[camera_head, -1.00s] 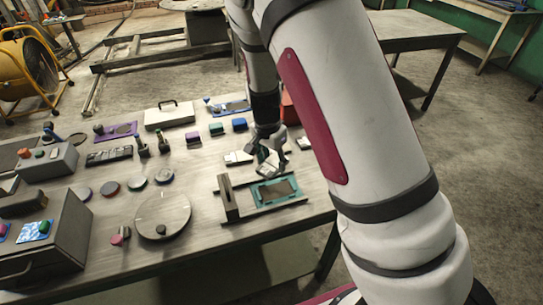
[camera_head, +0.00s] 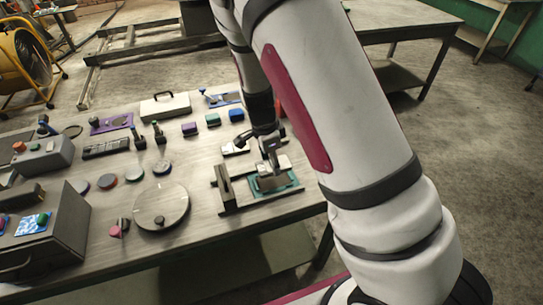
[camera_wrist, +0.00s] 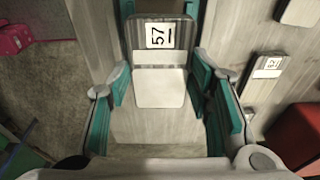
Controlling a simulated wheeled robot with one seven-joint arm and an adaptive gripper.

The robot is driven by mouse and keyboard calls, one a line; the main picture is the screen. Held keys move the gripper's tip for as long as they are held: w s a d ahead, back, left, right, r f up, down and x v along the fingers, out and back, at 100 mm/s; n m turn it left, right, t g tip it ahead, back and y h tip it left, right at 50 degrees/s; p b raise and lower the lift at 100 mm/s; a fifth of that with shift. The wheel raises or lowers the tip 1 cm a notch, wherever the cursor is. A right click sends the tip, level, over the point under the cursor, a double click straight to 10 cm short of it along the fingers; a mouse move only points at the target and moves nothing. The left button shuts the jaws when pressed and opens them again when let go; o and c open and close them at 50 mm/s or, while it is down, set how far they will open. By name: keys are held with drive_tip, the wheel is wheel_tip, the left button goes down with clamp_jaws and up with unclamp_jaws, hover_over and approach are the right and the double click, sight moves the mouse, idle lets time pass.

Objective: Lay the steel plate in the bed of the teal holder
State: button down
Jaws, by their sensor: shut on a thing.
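The teal holder (camera_head: 293,186) lies at the right side of the workbench in the head view, next to a dark upright block. My gripper (camera_head: 270,160) is over it, pointing down. The steel plate (camera_head: 271,183) hangs under the fingers, over the holder's bed, and hides most of it. In the wrist view, my gripper (camera_wrist: 159,88) is shut on the steel plate (camera_wrist: 158,92), a pale piece with a label reading 57, between two teal-padded fingers. I cannot tell whether the plate touches the bed.
A pale piece labelled 52 (camera_wrist: 266,66) lies to the right in the wrist view. A round turntable disc (camera_head: 160,206) and several coloured pucks are to the left in the head view. Small coloured blocks (camera_head: 213,119) stand behind. A red block (camera_wrist: 300,132) is at the right edge.

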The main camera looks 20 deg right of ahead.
sight(272, 181)
drive_tip(key=shift+f+b, duration=1.2)
drive_tip(key=shift+f, duration=1.7)
drive_tip(key=shift+f, duration=0.2)
drive_tip(key=shift+c, duration=1.3)
unclamp_jaws()
drive_tip(key=shift+r, duration=0.1)
drive_tip(key=shift+r+p, duration=2)
drive_tip(key=shift+r, duration=1.9)
